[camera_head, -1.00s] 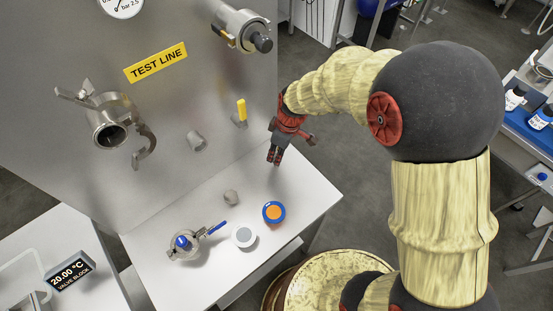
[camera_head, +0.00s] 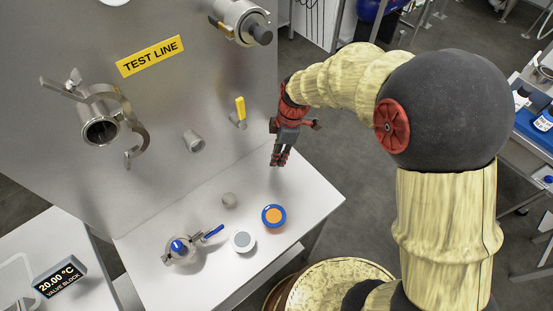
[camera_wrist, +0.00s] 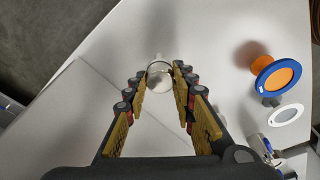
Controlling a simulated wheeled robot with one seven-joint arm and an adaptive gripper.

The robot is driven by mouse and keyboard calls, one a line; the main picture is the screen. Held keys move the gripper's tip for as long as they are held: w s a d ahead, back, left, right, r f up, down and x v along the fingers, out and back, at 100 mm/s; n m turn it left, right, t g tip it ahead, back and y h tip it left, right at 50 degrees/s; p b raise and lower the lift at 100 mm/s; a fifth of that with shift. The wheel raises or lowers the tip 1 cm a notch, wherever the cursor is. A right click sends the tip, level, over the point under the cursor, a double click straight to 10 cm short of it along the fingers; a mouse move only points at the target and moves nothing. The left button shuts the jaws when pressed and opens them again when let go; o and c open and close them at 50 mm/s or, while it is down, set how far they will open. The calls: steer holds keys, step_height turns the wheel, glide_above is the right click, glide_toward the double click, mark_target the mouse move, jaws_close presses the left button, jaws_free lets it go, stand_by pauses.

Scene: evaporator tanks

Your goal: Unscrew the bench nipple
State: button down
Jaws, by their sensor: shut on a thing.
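My gripper (camera_head: 278,162) hangs above the right part of the white bench (camera_head: 310,195), fingers pointing down. In the wrist view my gripper (camera_wrist: 160,80) is shut on a small bright metal piece (camera_wrist: 158,70), which looks like the bench nipple. It sits between the fingertips, partly hidden by them. I cannot make out this piece in the head view.
A blue-rimmed orange disc (camera_head: 273,215), a white-rimmed grey disc (camera_head: 243,240) and a blue-handled clamp fitting (camera_head: 182,250) stand on the bench. The steel wall behind carries an open clamped port (camera_head: 100,130), a grey stub (camera_head: 193,140) and a yellow-handled valve (camera_head: 239,112).

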steer(key=shift+w+f+n+b, duration=0.1)
steer(key=shift+n+b, duration=0.4)
steer(key=shift+n, duration=0.5)
steer(key=n, duration=0.3)
steer(key=shift+g, duration=0.4)
steer(key=c, duration=1.7)
jaws_free()
steer(key=shift+a, duration=0.1)
steer(key=shift+c, duration=0.2)
